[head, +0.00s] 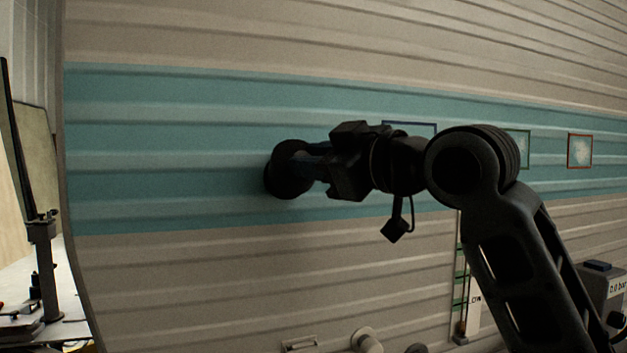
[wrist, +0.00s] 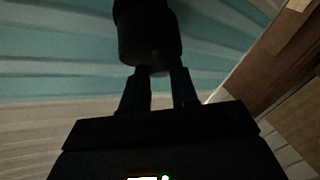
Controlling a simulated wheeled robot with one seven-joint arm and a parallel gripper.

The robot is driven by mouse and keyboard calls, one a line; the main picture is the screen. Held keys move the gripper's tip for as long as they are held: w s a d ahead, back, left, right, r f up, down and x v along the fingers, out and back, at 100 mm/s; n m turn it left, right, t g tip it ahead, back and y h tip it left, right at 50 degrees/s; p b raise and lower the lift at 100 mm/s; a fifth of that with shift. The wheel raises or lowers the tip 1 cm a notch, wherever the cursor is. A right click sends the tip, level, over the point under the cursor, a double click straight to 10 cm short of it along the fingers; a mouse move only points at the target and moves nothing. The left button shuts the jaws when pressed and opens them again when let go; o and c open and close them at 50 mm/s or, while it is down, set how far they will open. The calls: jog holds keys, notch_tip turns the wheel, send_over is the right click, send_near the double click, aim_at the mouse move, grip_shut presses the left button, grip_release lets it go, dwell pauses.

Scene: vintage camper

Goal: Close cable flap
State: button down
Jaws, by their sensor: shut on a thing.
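A dark round fitting (head: 286,172), which looks like the cable inlet with its cable flap, sits on the blue-green band of the ribbed camper wall. It also shows as a dark cylinder at the top of the wrist view (wrist: 147,32). My gripper (head: 314,163) reaches it from the right in the head view. In the wrist view, its two fingers (wrist: 160,78) are close together at the near end of the fitting, shut on a part there that looks like the flap. The flap's outline and angle are too dark to tell.
Several small framed panels (head: 580,151) are on the wall to the right. Below are a pale round fitting (head: 366,341) and a grey box (head: 602,286) at lower right. A bench with a dark post (head: 42,262) stands at the left. The wall left of the fitting is clear.

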jog(key=w+f+n+t+y+b, duration=0.2)
jog(key=f+b, duration=0.4)
jog(key=b, duration=0.6)
jog(key=shift+w+a+f+n+t+y+b, duration=0.2)
jog(key=shift+w+a+n+t+y+b, duration=0.3)
jog(key=shift+y, duration=0.5)
jog(key=shift+f, duration=0.1)
jog(key=c, duration=1.1)
grip_release()
jog(key=shift+o, duration=1.3)
jog(key=shift+d+r, duration=0.1)
jog(key=shift+r, duration=0.1)
jog(key=v, duration=0.7)
jog(key=shift+s+d+f+p, duration=0.2)
jog(key=shift+s+d+p, duration=0.05)
jog(key=shift+p, duration=0.15)
